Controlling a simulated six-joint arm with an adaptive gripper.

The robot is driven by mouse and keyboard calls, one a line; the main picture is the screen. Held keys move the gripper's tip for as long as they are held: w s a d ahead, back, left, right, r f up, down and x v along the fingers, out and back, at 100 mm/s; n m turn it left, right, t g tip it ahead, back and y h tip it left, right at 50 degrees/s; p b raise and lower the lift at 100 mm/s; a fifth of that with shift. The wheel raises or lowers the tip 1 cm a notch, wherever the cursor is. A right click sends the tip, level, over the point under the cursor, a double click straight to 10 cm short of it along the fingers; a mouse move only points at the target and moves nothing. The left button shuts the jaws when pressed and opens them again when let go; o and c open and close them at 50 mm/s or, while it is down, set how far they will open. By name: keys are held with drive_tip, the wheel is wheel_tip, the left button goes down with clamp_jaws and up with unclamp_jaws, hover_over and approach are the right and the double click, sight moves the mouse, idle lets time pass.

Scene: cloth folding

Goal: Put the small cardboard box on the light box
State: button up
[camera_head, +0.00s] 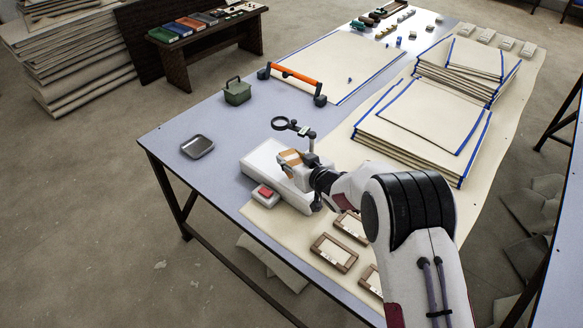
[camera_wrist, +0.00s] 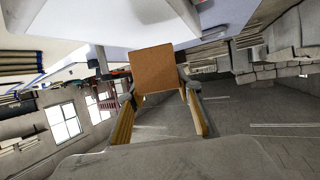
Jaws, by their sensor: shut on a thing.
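The small cardboard box (camera_head: 289,156), plain orange-brown, is at the end of my gripper (camera_head: 300,161) in the head view. It also shows in the wrist view (camera_wrist: 157,68), a brown square face between the two finger ends. My gripper is shut on it, with one finger on each side. The light box (camera_head: 262,160) is a white, low block near the table's front left. The cardboard box is over or against its top; I cannot tell whether they touch. My arm hides the light box's right part. The pale slab at the top of the wrist view is probably the light box (camera_wrist: 105,25).
A small white block with a red top (camera_head: 265,194) stands before the light box. A magnifier (camera_head: 283,124) stands just behind my gripper. Brown wooden frames (camera_head: 333,252) lie to the front. A metal tray (camera_head: 197,146) and green box (camera_head: 237,92) are left, with bare tabletop between.

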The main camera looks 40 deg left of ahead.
drive_tip(key=shift+f, duration=0.15)
drive_tip(key=shift+f, duration=1.75)
drive_tip(key=shift+f, duration=0.15)
drive_tip(key=o, duration=1.3)
drive_tip(key=shift+c, duration=0.2)
drive_tip(key=shift+v, duration=6.05)
